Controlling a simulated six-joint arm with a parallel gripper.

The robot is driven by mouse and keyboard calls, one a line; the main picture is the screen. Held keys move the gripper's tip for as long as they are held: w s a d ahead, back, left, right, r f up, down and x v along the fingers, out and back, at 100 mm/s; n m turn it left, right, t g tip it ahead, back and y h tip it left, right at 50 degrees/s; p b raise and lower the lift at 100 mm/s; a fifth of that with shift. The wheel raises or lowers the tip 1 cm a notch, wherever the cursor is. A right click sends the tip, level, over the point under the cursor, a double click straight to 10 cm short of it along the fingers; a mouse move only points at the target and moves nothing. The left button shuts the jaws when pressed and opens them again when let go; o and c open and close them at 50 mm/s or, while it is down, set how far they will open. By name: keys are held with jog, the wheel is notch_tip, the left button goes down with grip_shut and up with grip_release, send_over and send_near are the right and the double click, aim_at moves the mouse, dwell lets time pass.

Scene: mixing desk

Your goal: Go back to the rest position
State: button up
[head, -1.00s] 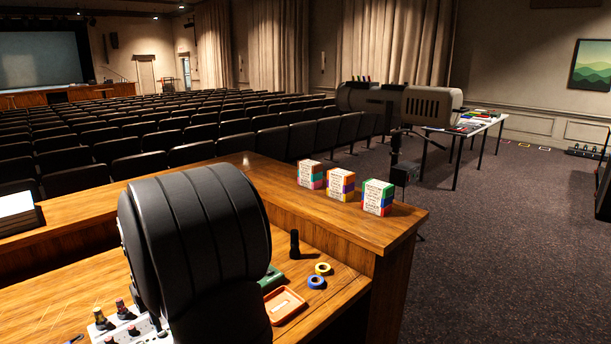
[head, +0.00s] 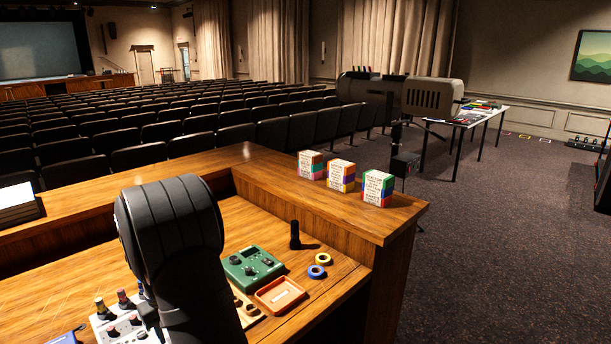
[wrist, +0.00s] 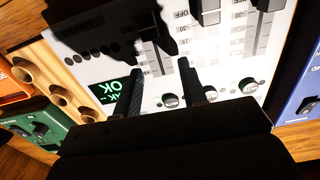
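My gripper (wrist: 161,68) is open in the wrist view, with its two dark fingers apart and nothing seen between them. I cannot tell from this view how far above the panel the fingertips are. Part of the white panel with several coloured-top knobs (head: 103,333) shows at the lower left.
Beside the desk are a green box (head: 252,267), an orange tray (head: 280,294), yellow and blue tape rolls (head: 323,259) and a black upright cylinder (head: 295,236). A wooden holder with holes (wrist: 60,94) and a blue box (wrist: 305,75) flank the panel. Three coloured cubes (head: 341,175) stand on the ledge.

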notch_tip(320, 180, up, 17)
jog(key=n, duration=1)
jog(key=shift+n, duration=0.3)
jog(key=shift+d, duration=0.1)
dwell(4.0)
